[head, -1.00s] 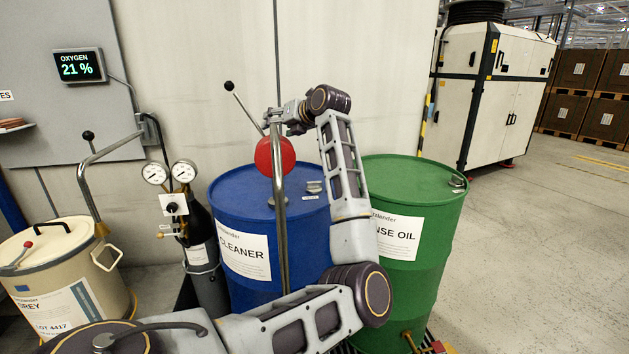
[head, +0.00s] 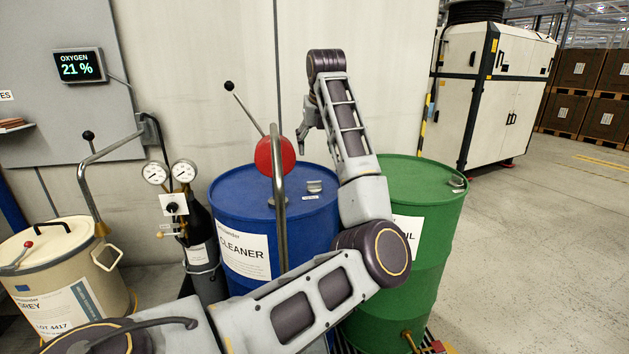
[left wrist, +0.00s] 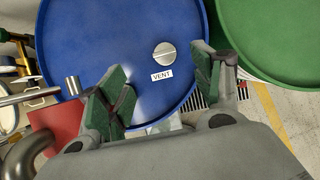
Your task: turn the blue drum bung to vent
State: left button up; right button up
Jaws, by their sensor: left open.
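The blue drum (head: 245,205) with the CLEANER label stands in the middle of the head view. Its round silver bung (left wrist: 164,52) is on the drum top in the left wrist view, beside a white VENT label (left wrist: 162,75). In the head view the bung (head: 315,186) shows near the right of the lid. My left gripper (head: 303,132) is above the drum top in the head view, pointing down. In the left wrist view its green-padded fingers (left wrist: 160,95) are open and empty, with the bung beyond and between them, not touched. My right gripper is not in view.
A red-headed pump with a bent steel pipe (head: 280,200) stands at the blue drum, close to my left gripper. A green drum (head: 420,250) stands to the right. A gas bottle with gauges (head: 200,235) and a cream drum (head: 60,270) stand left.

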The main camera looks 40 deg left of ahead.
aim_at(315, 182)
pick_arm(q)
jog(key=shift+s+d+f+h, duration=0.2)
jog(key=shift+d+f+h, duration=0.1)
jog(key=shift+d, duration=0.15)
jog(key=shift+f, duration=0.1)
jog(key=b+x, duration=0.2)
jog(key=x, duration=1)
jog(key=shift+a+f+b, duration=0.2)
jog(key=shift+b, duration=0.15)
jog(key=shift+w+a+f, duration=0.1)
jog(key=shift+f, duration=0.35)
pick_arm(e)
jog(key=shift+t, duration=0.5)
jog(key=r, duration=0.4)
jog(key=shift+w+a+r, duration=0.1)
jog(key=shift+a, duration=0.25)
pick_arm(q)
jog(key=c, duration=1)
